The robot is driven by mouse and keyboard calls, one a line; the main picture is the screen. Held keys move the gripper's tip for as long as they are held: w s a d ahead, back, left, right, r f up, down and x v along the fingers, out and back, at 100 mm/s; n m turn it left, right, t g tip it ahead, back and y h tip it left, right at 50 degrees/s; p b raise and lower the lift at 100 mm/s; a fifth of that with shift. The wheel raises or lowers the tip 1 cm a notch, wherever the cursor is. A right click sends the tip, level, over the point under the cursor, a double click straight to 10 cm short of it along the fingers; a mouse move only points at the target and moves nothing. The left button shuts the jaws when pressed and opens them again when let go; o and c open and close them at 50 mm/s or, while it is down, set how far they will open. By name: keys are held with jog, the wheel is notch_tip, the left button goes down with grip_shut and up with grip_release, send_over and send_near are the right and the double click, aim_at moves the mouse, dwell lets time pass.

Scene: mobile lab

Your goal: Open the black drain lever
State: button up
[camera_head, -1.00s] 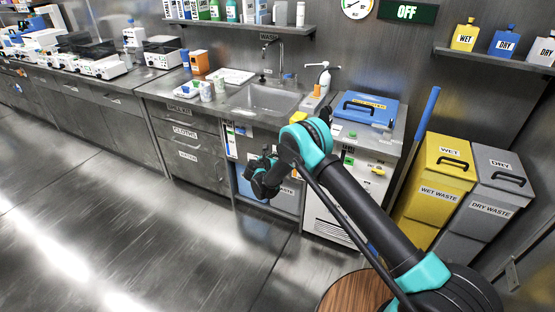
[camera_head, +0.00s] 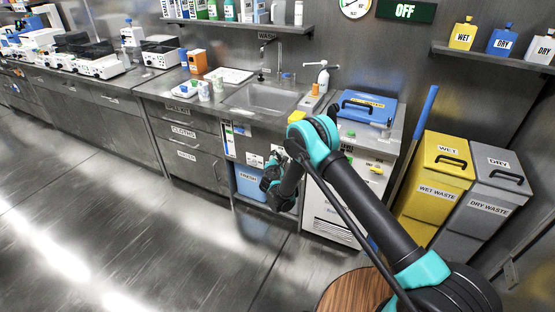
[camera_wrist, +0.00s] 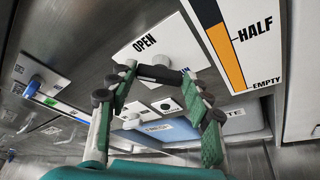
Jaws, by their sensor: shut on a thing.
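The black drain lever (camera_wrist: 160,74) shows in the wrist view as a short dark bar beneath a white plate marked OPEN (camera_wrist: 145,43). My gripper (camera_wrist: 158,82) has green-padded fingers on both sides of the bar and is shut on it. In the head view my gripper (camera_head: 272,182) is in front of the open bay under the sink (camera_head: 262,98); the lever itself is not clear there.
A gauge marked HALF and EMPTY (camera_wrist: 240,40) is right of the lever. A white plate with a knob (camera_wrist: 35,85) is at left. A blue container marked FRESH (camera_head: 249,180) stands in the bay. A white-fronted cabinet (camera_head: 330,215) is at right. The floor (camera_head: 160,240) is clear.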

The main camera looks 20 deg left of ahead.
jog(key=m, duration=0.2)
jog(key=m+t+y, duration=0.1)
jog(key=m, duration=0.1)
jog(key=shift+d+f+t+y, duration=0.2)
jog(key=shift+f+t+y, duration=0.1)
jog(key=shift+f, duration=0.05)
jog(key=shift+m, duration=0.3)
jog(key=o, duration=1.2)
jog(key=shift+c, duration=0.2)
jog(key=shift+r, duration=0.1)
notch_tip(320, 180, up, 10)
jog(key=shift+f, duration=0.1)
jog(key=shift+c, duration=0.3)
